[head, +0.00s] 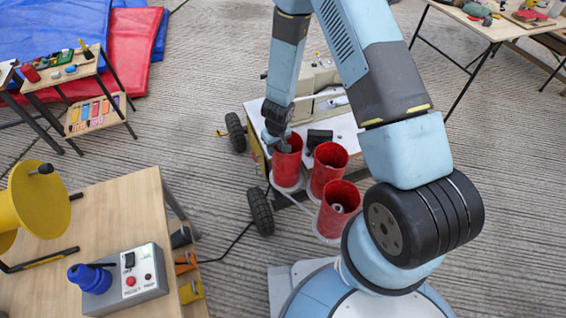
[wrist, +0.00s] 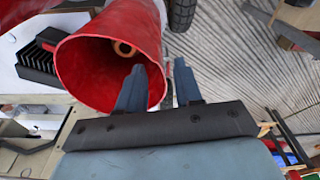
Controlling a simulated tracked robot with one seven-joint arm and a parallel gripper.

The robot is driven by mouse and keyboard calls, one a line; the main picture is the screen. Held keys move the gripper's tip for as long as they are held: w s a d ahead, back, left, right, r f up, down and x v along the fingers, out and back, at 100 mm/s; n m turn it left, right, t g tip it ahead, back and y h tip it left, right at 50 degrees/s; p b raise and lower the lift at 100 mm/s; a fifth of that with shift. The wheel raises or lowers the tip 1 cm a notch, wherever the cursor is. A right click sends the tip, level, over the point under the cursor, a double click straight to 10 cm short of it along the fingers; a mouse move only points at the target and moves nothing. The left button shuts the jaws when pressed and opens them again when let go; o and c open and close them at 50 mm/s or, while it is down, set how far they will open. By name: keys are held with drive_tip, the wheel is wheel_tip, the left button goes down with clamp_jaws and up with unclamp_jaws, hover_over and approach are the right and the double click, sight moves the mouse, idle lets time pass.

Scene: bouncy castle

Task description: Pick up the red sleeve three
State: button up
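Three red sleeves stand in a row on the small wheeled cart in the head view: one at the left (head: 287,172), one in the middle (head: 327,172), one nearest me (head: 338,213). No number shows, so I cannot tell which is three. My gripper (head: 277,141) is at the rim of the left sleeve. In the wrist view my gripper (wrist: 158,84) has its fingers apart, one inside the mouth of a red sleeve (wrist: 85,65) and one outside. The sleeve's wall lies between them, with a visible gap. A tan ring shows deep inside this sleeve.
The cart has black wheels (head: 260,211) and carries a black finned block (head: 319,138) beside the sleeves. A wooden table (head: 120,215) with a grey control box (head: 125,278) stands at the lower left. Open ribbed floor lies between table and cart, crossed by a black cable.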

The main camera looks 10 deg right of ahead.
drive_tip(key=f, duration=0.4)
drive_tip(key=shift+w+a+f, duration=0.25)
drive_tip(key=shift+c, duration=0.2)
clamp_jaws()
idle(0.3)
